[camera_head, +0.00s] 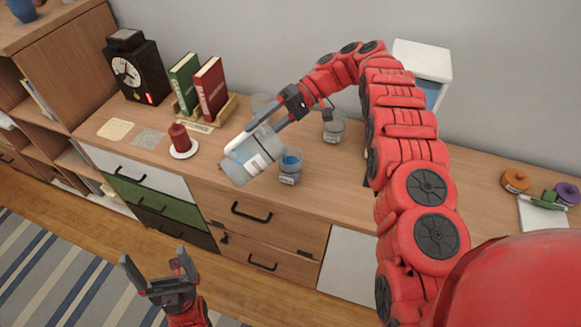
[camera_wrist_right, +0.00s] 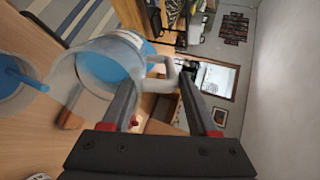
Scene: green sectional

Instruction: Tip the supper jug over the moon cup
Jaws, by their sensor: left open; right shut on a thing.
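A clear labelled jug (camera_head: 240,163) with blue liquid hangs tilted above the front of the dresser top. My right gripper (camera_wrist_right: 157,82) is shut on its handle (camera_wrist_right: 167,68); the jug body (camera_wrist_right: 88,72) and blue contents show in the right wrist view. A clear labelled cup (camera_head: 289,171) holding blue liquid stands just right of the jug in the head view. In the wrist view a cup with blue (camera_wrist_right: 12,92) has a thin blue streak reaching toward the jug; I cannot tell if it is pouring liquid. The labels are unreadable. My left gripper (camera_head: 154,263) is open and empty, before the drawers.
Another labelled glass (camera_head: 333,128) and a clear vessel (camera_head: 262,102) stand behind. A red candle (camera_head: 179,138) on a white dish, books (camera_head: 211,88) and a black clock (camera_head: 131,70) stand left. A white box (camera_head: 424,60) stands behind my right arm.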

